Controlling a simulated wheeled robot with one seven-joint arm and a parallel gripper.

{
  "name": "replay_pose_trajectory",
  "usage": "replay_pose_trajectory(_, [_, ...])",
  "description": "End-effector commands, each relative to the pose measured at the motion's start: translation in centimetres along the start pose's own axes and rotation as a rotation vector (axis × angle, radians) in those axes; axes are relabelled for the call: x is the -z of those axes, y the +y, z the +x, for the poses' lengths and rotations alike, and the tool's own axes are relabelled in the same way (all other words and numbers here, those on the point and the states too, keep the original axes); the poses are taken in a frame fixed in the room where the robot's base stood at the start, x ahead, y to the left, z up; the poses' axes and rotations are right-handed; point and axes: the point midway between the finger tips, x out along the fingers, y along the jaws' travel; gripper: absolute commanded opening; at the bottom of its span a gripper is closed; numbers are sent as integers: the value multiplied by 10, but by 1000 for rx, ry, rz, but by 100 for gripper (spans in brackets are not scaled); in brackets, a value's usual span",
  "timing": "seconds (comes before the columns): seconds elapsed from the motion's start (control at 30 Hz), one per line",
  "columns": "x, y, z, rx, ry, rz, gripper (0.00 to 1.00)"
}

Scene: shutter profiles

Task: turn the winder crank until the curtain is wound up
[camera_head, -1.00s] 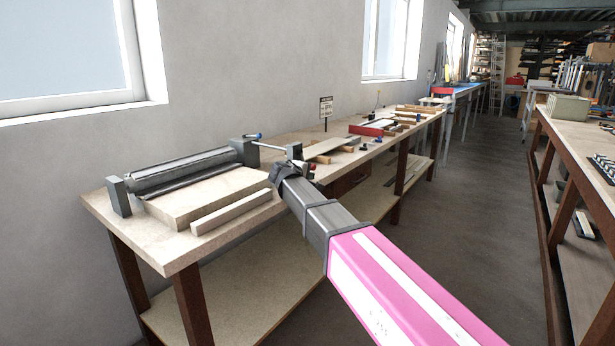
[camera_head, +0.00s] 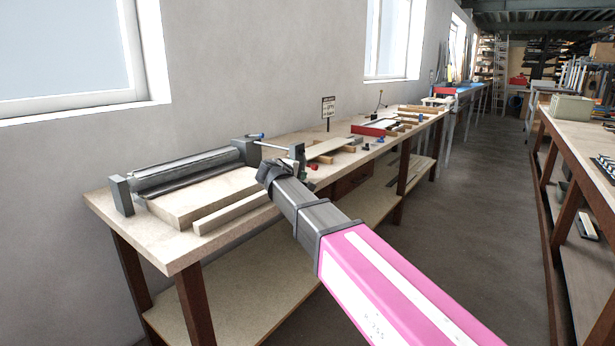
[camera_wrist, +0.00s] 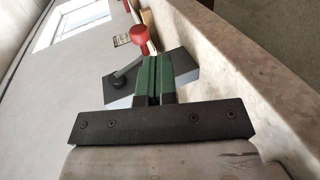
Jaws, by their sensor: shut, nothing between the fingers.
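The winder's grey roller (camera_head: 190,172) with the curtain material lies between upright end blocks on the bench at left in the head view. A thin rod runs from its right block to a smaller grey block (camera_head: 298,153). In the wrist view, a dark crank arm (camera_wrist: 126,74) with a red knob (camera_wrist: 138,33) stands in front of a grey block (camera_wrist: 182,66). My gripper (camera_head: 268,170) is above the bench's front edge. Its green fingers (camera_wrist: 152,68) are shut and empty, with the red knob beyond and left of the tips. Whether they touch the crank is unclear.
A pale board and a loose bar (camera_head: 232,212) lie in front of the roller on the bench (camera_head: 190,249). Wood strips, small coloured parts and a sign (camera_head: 328,107) are farther right. The wall is close behind; the aisle floor (camera_head: 455,230) is clear.

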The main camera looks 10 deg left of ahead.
Motion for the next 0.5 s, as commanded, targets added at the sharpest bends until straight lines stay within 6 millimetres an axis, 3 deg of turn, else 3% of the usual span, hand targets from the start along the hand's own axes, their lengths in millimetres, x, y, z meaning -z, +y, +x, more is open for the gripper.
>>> replay_pose_trajectory(0.1, [-1,-1,-21,0,1,0,0])
replay_pose_trajectory(0.27, [-1,0,-37,0,0,0,0])
replay_pose_trajectory(0.4, [-2,1,-38,-6,11,-13,46])
replay_pose_trajectory(0.43, [-2,2,-35,-11,19,-21,53])
replay_pose_trajectory(0.5, [-4,4,-24,-28,51,-52,53])
